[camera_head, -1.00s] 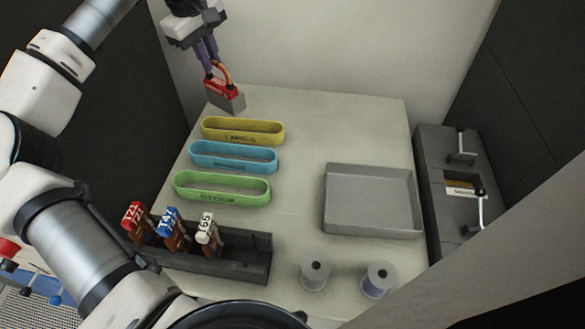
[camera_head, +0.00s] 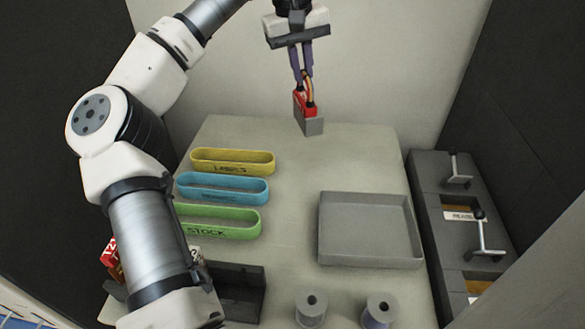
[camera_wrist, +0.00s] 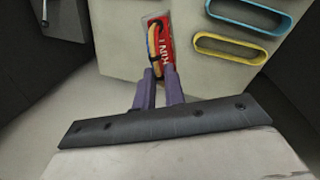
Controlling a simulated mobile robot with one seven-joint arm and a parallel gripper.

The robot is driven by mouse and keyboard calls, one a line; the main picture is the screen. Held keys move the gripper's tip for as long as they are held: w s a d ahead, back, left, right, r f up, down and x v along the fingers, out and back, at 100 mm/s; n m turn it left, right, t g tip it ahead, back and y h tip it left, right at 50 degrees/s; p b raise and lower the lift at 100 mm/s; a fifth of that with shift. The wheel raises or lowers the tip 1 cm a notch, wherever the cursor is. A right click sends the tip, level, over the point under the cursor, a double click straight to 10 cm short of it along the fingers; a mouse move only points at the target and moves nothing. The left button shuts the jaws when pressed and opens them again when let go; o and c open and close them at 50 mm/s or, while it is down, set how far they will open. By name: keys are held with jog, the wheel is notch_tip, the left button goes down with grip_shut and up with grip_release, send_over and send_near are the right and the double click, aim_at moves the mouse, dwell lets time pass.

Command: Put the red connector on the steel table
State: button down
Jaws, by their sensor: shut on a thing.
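My gripper (camera_head: 304,82) hangs at the top middle of the head view, fingers pointing down. It is shut on the red connector (camera_head: 300,101), which has an orange cable loop and a grey block (camera_head: 313,127) at its lower end. The connector is held over the far part of the pale table (camera_head: 290,200); how high is hard to tell. In the wrist view the red connector (camera_wrist: 167,45) shows white lettering and sits at the tips of the purple fingers (camera_wrist: 158,90).
Yellow (camera_head: 232,162), blue (camera_head: 222,188) and green (camera_head: 217,221) oval bins stand at the left. A grey tray (camera_head: 370,258) is at the right. Two spools stand in front. A dark rack (camera_head: 240,285) with tagged connectors is partly behind my arm. A lever cabinet (camera_head: 430,185) borders the right.

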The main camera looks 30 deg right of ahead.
notch_tip(320, 180, down, 18)
jog(key=p, duration=0.1)
dwell(0.4)
jog(key=shift+f, duration=0.15)
jog(key=c, duration=1.9)
grip_release()
jog(key=o, duration=0.4)
jog(key=r, duration=0.4)
jog(key=a+r, duration=0.1)
jog(key=r, duration=0.3)
jog(key=a+r+b, duration=0.1)
jog(key=r, duration=0.3)
jog(key=shift+w+r, duration=0.1)
jog(key=shift+w, duration=0.2)
